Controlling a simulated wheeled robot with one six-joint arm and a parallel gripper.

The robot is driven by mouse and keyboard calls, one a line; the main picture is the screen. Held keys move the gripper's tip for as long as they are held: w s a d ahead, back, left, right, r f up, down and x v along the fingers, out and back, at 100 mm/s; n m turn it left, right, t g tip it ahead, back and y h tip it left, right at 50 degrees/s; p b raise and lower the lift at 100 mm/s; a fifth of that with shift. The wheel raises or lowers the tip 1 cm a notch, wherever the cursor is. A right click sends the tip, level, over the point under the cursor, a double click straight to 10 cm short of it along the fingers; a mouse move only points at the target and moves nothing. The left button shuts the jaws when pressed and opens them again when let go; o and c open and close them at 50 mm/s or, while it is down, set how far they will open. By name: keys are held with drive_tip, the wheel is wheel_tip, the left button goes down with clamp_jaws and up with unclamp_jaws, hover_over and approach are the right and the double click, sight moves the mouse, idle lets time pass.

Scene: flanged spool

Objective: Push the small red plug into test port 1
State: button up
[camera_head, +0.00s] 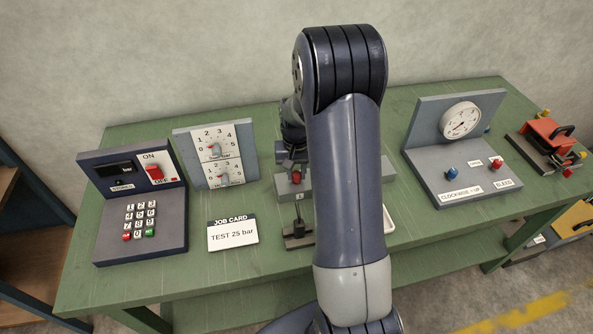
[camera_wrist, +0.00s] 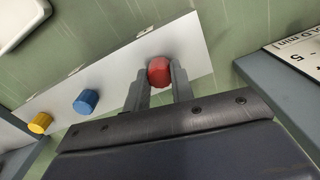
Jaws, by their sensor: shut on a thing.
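The small red plug (camera_wrist: 159,72) sits between the two fingertips of my gripper (camera_wrist: 160,84) in the wrist view, and the gripper is shut on it. It is over one end of a long pale block (camera_wrist: 185,42). I cannot tell how deep it sits in the block. In the head view the red plug (camera_head: 296,177) shows just below my gripper (camera_head: 292,166), and the grey block (camera_head: 282,189) is mostly hidden behind my arm. The block's small labels are too small to read, so I cannot tell which place is test port 1.
A blue plug (camera_wrist: 86,101) and a yellow plug (camera_wrist: 40,123) stand along the same block. A white tray (camera_wrist: 18,20) lies beside it. A dial panel (camera_head: 217,154), a keypad box (camera_head: 137,205), a job card (camera_head: 232,232) and a gauge stand (camera_head: 462,150) share the green bench (camera_head: 190,280).

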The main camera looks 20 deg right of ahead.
sight(296, 173)
drive_tip(key=shift+f, duration=0.2)
drive_tip(key=o, duration=1)
wheel_tip(296, 173, up, 11)
drive_tip(key=shift+f+b, duration=0.1)
drive_tip(key=shift+b, duration=0.7)
drive_tip(key=shift+f, duration=0.1)
wheel_tip(296, 173, down, 10)
drive_tip(key=shift+f+p, duration=0.15)
drive_tip(key=shift+p, duration=0.55)
drive_tip(key=shift+r+p, duration=0.3)
drive_tip(key=shift+p, duration=0.05)
